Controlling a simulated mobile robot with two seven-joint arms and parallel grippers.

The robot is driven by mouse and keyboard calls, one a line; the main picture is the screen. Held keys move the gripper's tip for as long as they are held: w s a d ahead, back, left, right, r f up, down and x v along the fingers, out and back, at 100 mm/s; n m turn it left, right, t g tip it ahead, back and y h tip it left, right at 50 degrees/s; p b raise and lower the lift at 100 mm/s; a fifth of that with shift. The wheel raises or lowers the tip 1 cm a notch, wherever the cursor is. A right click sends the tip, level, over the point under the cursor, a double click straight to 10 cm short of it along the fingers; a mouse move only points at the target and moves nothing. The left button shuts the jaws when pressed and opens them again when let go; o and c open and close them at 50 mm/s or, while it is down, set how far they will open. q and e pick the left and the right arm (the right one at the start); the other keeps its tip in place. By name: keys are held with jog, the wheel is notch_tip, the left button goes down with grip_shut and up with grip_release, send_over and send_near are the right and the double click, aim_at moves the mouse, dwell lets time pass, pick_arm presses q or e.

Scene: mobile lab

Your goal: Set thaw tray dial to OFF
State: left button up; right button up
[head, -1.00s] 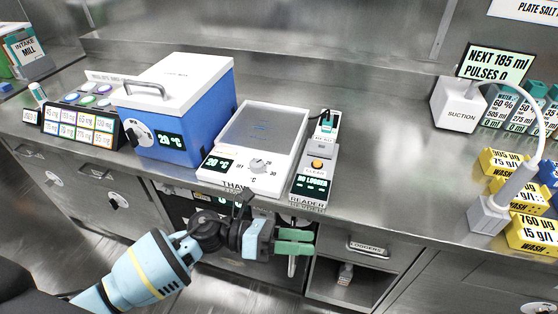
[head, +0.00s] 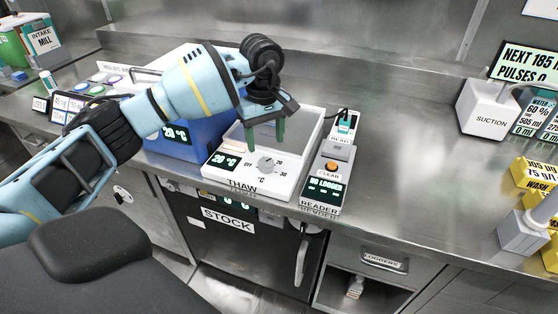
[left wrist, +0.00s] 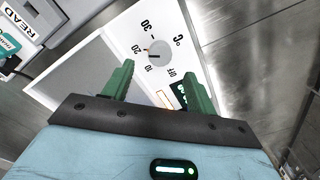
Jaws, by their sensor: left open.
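The thaw tray (head: 238,184) is a white unit on the bench with a grey recessed top, and its display reads 20 °C. Its dial (head: 266,164) is a round grey knob on the front face. In the left wrist view the dial (left wrist: 159,52) is ringed by OFF, 10, 20 and 30, and its mark seems to point toward 20. My left gripper (head: 266,137) hangs above the tray, its green fingers open and pointing down, just behind the dial. In the left wrist view the dial shows between and beyond the fingertips (left wrist: 158,72), apparently untouched.
The reader (head: 323,187) with an orange button stands just right of the tray. A blue box (head: 190,150) stands to its left, partly hidden by my arm. The bench right of the reader is clear up to the suction unit (head: 488,108).

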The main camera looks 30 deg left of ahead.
aim_at(266, 161)
pick_arm(q)
jog(key=shift+a+r, duration=0.1)
jog(key=shift+a, duration=0.05)
jog(key=shift+f, duration=3.95)
jog(key=c, duration=1)
